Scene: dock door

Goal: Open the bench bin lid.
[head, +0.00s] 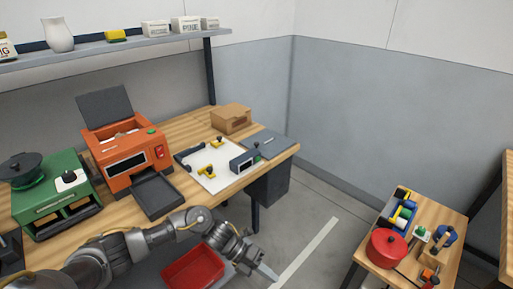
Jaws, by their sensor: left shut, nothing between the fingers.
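On the wooden bench (185,131) stands an orange box (126,163) with a dark panel like a lid (105,105) raised upright at its back. A dark tray (158,196) sticks out at its front. To its left is a green box (55,203) with a white plate and black knob on top. No label shows which of these is the bench bin. My left gripper (266,272) is shut and empty, low in front of the bench and apart from these boxes. My right gripper is not in view.
A red open bin (193,268) sits below the bench front, beside my left arm. A white board with yellow parts (208,167) and a cardboard box (231,119) lie on the bench's right. A small table with a red pot (386,249) stands at right. Floor between is clear.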

